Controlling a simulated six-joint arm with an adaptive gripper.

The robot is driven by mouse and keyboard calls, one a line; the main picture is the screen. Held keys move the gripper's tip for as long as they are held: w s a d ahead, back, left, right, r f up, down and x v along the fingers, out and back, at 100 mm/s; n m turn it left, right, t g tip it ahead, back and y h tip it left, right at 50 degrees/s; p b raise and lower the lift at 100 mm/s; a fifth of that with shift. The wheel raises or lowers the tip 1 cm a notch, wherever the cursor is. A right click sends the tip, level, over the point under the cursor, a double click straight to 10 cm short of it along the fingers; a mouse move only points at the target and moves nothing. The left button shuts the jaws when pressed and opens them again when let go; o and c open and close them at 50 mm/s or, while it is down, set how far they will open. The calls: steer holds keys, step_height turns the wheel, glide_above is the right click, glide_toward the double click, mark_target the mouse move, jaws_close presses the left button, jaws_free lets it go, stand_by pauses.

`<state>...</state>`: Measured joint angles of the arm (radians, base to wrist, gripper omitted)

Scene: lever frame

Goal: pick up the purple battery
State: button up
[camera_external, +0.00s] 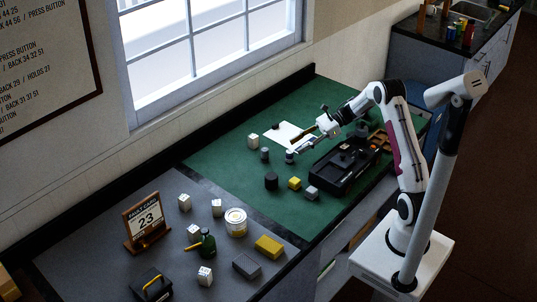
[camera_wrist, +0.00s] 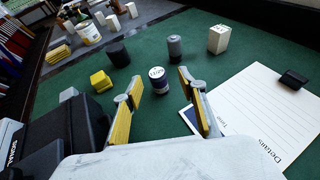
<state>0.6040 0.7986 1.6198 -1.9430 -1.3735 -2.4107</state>
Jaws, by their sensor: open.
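The purple battery (camera_wrist: 159,85) stands upright on the green mat in the wrist view, with a pale, lettered top and a dark purple body. In the outside view it is a small dark cylinder (camera_external: 290,157) just left of my fingers. My gripper (camera_wrist: 160,78) is open, its yellow-padded fingers pointing forward on either side of the battery's outline. In the outside view my gripper (camera_external: 299,149) is low over the mat. I cannot tell exactly how far the battery is from the fingertips. Nothing is held.
A grey cylinder (camera_wrist: 175,47), a black cylinder (camera_wrist: 119,54), a white block (camera_wrist: 218,39) and a yellow block (camera_wrist: 101,81) stand beyond. White paper (camera_wrist: 258,112) with a black clip (camera_wrist: 292,78) lies right. A black tray (camera_external: 345,165) is close by.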

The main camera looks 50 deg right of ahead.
mark_target(291, 151)
steer(key=shift+s+x, duration=0.15)
steer(key=shift+x, duration=0.75)
steer(key=shift+s+x, duration=0.15)
steer(key=shift+x, duration=1.65)
jaws_close()
